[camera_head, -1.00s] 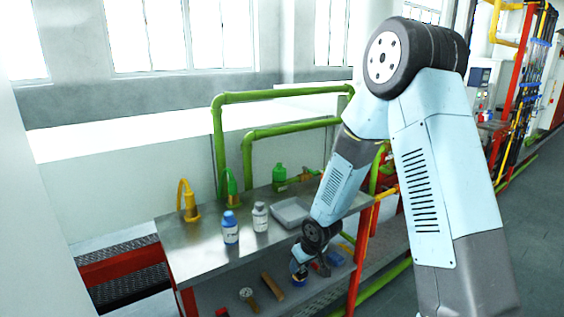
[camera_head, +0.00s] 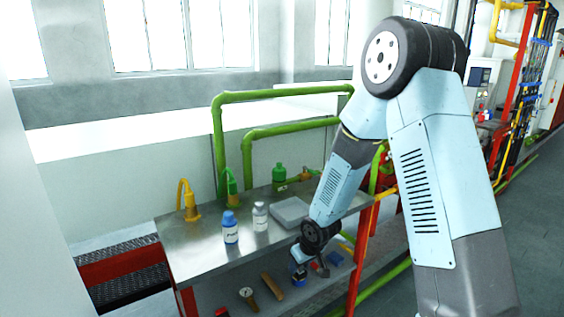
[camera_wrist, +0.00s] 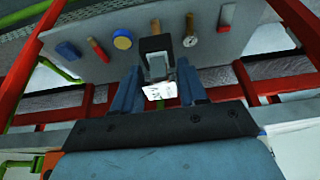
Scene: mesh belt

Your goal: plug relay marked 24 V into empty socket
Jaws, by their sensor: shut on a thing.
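My gripper (camera_wrist: 158,92) is in the wrist view, with one blue-grey finger on each side of a small dark block with a white label, seemingly the relay (camera_wrist: 158,68). It is shut on this block. Marks on the label are too small and tilted to read. In the head view my gripper (camera_head: 299,268) hangs low at the front edge of the bench, over the lower shelf. The relay is too small to make out there. I cannot pick out an empty socket in either view.
On the metal bench (camera_head: 190,255) stand a blue-capped bottle (camera_head: 230,230), a white bottle (camera_head: 260,217) and a grey tray (camera_head: 290,211).

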